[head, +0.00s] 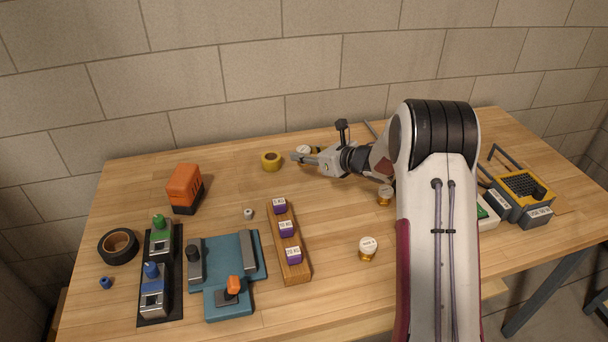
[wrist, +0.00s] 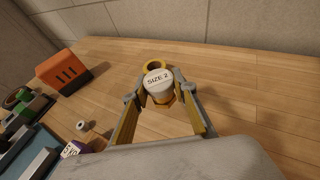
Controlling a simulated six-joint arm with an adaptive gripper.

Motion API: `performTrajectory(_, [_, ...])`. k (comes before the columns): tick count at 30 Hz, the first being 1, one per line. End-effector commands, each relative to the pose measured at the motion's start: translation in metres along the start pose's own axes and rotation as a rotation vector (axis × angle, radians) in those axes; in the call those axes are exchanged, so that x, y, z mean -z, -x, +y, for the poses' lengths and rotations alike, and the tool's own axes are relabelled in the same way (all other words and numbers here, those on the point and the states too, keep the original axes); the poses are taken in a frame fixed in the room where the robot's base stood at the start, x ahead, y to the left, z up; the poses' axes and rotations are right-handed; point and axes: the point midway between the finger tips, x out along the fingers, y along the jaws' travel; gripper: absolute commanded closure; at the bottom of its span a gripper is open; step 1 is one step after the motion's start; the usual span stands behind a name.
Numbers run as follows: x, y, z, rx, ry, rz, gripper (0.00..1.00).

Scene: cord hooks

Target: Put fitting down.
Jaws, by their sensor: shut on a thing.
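My gripper (wrist: 160,96) is shut on a fitting with a white top marked "SIZE 2" (wrist: 159,81) and a brass-coloured lower part. In the head view my gripper (head: 299,158) is at the back middle of the table, and the fitting's white top (head: 303,149) shows just behind the fingers. The fitting looks about upright; whether its base touches the table cannot be told. Two similar white-topped brass fittings stand on the table, one beside my arm (head: 385,196) and one nearer the front (head: 368,247).
A yellow ring-shaped roll (head: 271,161) lies just left of my gripper. A wooden rack with purple labelled blocks (head: 301,272), a blue fixture (head: 262,267), an orange box (head: 184,186) and black tape (head: 106,248) stand left. Table between rack and arm is mostly clear.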

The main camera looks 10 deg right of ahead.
Motion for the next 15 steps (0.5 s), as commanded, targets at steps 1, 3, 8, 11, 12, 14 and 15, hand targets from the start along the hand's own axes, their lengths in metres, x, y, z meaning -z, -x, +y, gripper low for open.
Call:
performTrajectory(1, [0.008, -0.003, 0.0, -0.001, -0.002, 0.002, 0.96])
performTrajectory(3, [0.017, -0.007, 0.0, -0.001, -0.002, 0.001, 0.96])
performTrajectory(8, [0.029, -0.012, 0.0, -0.002, 0.0, 0.0, 0.96])
performTrajectory(11, [0.031, -0.013, 0.0, -0.001, 0.0, -0.001, 0.96])
performTrajectory(12, [0.031, -0.013, 0.0, -0.001, 0.0, -0.001, 0.96])
performTrajectory(14, [0.031, -0.013, 0.0, -0.001, 0.0, -0.001, 0.96])
performTrajectory(15, [0.031, -0.013, 0.0, -0.001, 0.0, -0.001, 0.96])
